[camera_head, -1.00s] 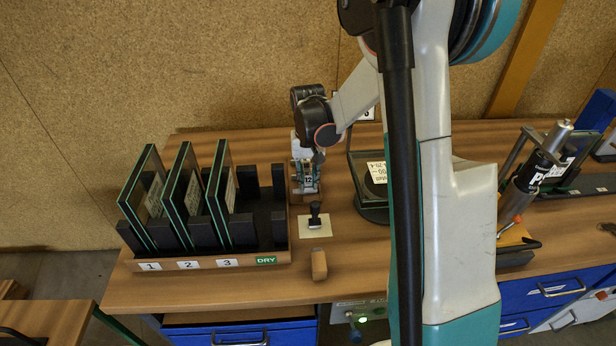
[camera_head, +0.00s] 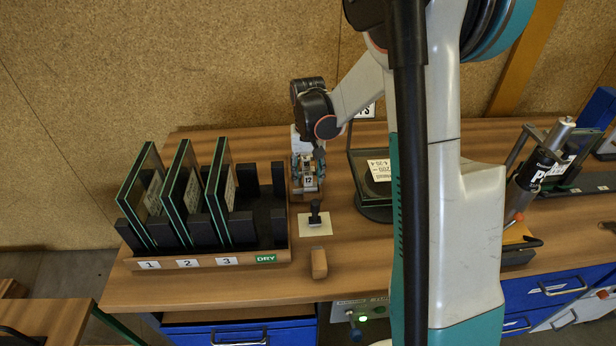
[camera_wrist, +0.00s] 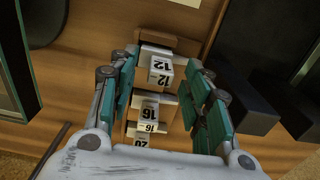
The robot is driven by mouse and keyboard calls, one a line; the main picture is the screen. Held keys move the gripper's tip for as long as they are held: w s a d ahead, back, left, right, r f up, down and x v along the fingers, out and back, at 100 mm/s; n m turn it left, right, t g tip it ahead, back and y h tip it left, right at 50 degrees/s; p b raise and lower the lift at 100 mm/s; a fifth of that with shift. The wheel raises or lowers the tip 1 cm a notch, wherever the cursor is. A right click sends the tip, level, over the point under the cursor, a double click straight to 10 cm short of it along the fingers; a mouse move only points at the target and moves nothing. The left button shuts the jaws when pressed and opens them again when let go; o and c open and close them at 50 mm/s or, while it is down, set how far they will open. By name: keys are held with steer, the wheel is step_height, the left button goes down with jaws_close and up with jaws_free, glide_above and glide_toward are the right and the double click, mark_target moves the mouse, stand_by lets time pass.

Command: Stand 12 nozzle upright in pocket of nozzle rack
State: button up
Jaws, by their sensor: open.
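My gripper (camera_head: 306,166) hangs over the nozzle rack near the table's back. In the wrist view my gripper (camera_wrist: 162,88) is open, with teal pads apart on both sides of the white labelled pieces. A white piece marked 12, the 12 nozzle (camera_wrist: 160,64), stands at the far end of the row between the fingers. The wooden nozzle rack (camera_wrist: 172,40) shows beyond it; labels 16 and 20 follow nearer the wrist. A 12 label also shows in the head view. The 12 nozzle's lower end and its pocket are hidden, so I cannot tell how deep it sits.
A frame rack (camera_head: 200,262) marked 1, 2, 3 and DRY holds glass panes at left. A small black upright piece (camera_head: 315,213) on a pale plate and a wooden block (camera_head: 319,263) stand in front. A dark-framed glass stand (camera_head: 375,208) is close at right.

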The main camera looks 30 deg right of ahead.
step_height(320, 180, up, 10)
stand_by(0.4)
steer(key=shift+r, duration=0.1)
steer(key=s+a+r+n+t, duration=0.2)
steer(key=s+a+r+t, duration=0.1)
steer(key=s+a+r, duration=0.55)
steer(key=s+a+f+n+t, duration=0.1)
steer(key=s+t, duration=0.1)
steer(key=s, duration=0.5)
steer(key=s+a+f+n+t, duration=0.1)
steer(key=s+a+t, duration=0.1)
steer(key=s, duration=0.4)
steer(key=shift+s+a+f+n, duration=0.2)
steer(key=shift+s+f+n, duration=0.1)
steer(key=shift+s, duration=0.1)
